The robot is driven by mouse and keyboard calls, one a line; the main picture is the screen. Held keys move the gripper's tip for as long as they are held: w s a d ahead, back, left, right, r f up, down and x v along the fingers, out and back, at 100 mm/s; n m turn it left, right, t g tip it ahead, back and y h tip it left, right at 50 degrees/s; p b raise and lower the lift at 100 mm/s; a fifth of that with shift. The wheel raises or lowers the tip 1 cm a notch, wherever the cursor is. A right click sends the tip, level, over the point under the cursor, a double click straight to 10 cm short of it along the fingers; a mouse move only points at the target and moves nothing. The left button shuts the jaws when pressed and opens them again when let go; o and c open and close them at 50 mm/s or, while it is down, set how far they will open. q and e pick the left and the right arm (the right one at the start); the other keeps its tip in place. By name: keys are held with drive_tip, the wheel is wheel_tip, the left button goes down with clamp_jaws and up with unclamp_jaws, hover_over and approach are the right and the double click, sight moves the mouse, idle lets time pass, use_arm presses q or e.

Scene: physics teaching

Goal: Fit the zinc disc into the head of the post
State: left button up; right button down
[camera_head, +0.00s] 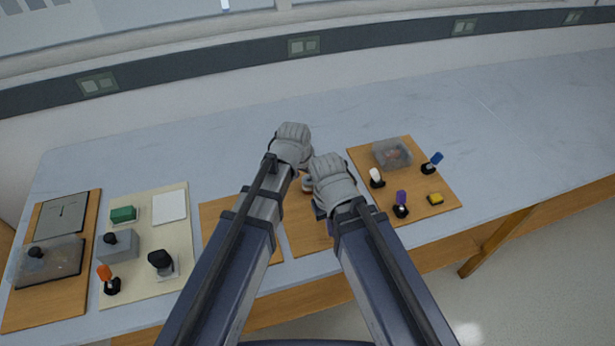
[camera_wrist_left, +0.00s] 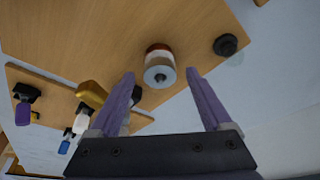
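My left gripper (camera_head: 291,143) is the higher one in the head view, above the middle of the table. In the left wrist view its purple fingers (camera_wrist_left: 160,74) are spread apart with nothing gripped. Beyond the fingertips, between them in the picture, is a round stacked piece (camera_wrist_left: 159,66) with a red-brown band, a pale band and a grey face with a dark centre. It looks like the post's head; I cannot tell whether the grey face is the zinc disc. My right gripper (camera_head: 330,178) is lower and to the right; its fingers are hidden in the head view.
A black knob (camera_wrist_left: 226,45) stands near the board's edge. The left boards hold a green block (camera_head: 123,214) and other apparatus. The table's back is clear.

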use_arm(q)
drive_tip(key=shift+r, duration=0.15)
use_arm(e)
drive_tip(key=shift+r, duration=0.15)
use_arm(q)
drive_tip(key=p+v, duration=0.7)
drive_tip(key=shift+r, duration=0.25)
use_arm(e)
wheel_tip(320, 180, up, 7)
use_arm(q)
drive_tip(key=shift+s, duration=0.2)
drive_tip(key=s+a+f+n+g+y, duration=0.1)
drive_tip(key=s+a+g+y, duration=0.2)
drive_tip(key=s, duration=1.1)
drive_tip(key=shift+a+n, duration=0.3)
drive_tip(key=shift+a, duration=0.6)
drive_tip(key=shift+w+d+f, duration=0.1)
use_arm(e)
drive_tip(key=shift+d, duration=0.1)
